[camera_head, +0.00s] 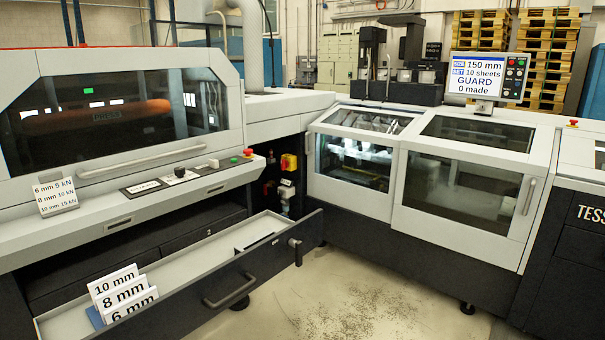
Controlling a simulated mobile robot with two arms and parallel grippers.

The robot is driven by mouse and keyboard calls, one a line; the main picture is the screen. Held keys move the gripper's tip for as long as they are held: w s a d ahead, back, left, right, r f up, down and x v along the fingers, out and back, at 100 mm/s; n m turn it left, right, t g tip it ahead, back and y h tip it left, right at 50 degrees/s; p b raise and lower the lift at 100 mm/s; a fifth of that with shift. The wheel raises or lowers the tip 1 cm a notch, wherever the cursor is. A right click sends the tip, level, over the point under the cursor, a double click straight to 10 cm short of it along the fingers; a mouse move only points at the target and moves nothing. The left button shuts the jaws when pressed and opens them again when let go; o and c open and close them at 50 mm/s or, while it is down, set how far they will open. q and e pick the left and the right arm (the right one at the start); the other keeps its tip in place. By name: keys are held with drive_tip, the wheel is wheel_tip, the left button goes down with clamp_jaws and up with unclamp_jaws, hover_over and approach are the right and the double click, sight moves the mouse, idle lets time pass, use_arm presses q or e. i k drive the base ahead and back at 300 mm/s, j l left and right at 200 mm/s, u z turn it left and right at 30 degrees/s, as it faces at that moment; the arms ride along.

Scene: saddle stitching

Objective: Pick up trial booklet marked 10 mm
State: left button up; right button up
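The trial booklet marked 10 mm (113,280) stands in the left end of the open drawer (185,262). It is the rearmost of three white booklets and its label shows above the one in front. The booklet marked 8 mm (124,293) stands in front of it, and the one marked 6 mm (132,309) is frontmost. The lower parts of the 10 mm and 8 mm booklets are hidden. A blue piece (95,317) shows at their left side. Neither of my grippers is in view.
The drawer front (235,287) with its handle juts out over the floor. A sign (55,197) listing 6, 8 and 10 mm with kN values stands on the left machine's ledge. A screen (487,78) reads 150 mm, 10 sheets, GUARD, 0 made.

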sight(96, 289)
drive_tip(key=i+j+u, duration=0.1)
drive_tip(key=u, duration=0.3)
drive_tip(key=i+j+u, duration=0.1)
drive_tip(key=u, duration=0.25)
drive_tip(key=i+u, duration=0.25)
drive_tip(key=u, duration=0.15)
